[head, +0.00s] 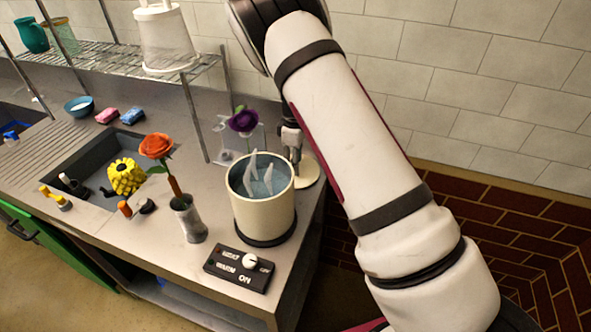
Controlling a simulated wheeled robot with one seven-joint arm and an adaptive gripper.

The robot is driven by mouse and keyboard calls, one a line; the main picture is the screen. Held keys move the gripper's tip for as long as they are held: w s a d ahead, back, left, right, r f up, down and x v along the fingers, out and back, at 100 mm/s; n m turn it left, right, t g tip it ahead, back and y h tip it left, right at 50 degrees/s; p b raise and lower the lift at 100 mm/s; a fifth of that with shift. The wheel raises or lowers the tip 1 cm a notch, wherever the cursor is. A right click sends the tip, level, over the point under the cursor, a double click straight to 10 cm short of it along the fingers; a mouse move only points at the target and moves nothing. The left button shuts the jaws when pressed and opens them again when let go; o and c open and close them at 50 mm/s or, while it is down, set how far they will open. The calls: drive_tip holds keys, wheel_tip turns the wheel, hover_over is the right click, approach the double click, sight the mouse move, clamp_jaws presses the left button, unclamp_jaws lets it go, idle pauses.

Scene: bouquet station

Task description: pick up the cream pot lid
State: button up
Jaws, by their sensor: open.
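A cream pot (258,212) stands open near the counter's right end, with liquid inside and pale wisps above it. A flat cream disc, which looks like the pot lid (309,174), lies on the counter just behind and right of the pot. The pot hides its left part. My gripper (295,154) points down over the lid, beside the pot's far rim. It is open. Its fingertips are small and partly hidden, so I cannot tell whether they touch the lid or its knob.
A control box (240,268) lies in front. A wire shelf (110,66) overhangs the back; a sink (85,160) is left.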

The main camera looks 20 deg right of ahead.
clamp_jaws()
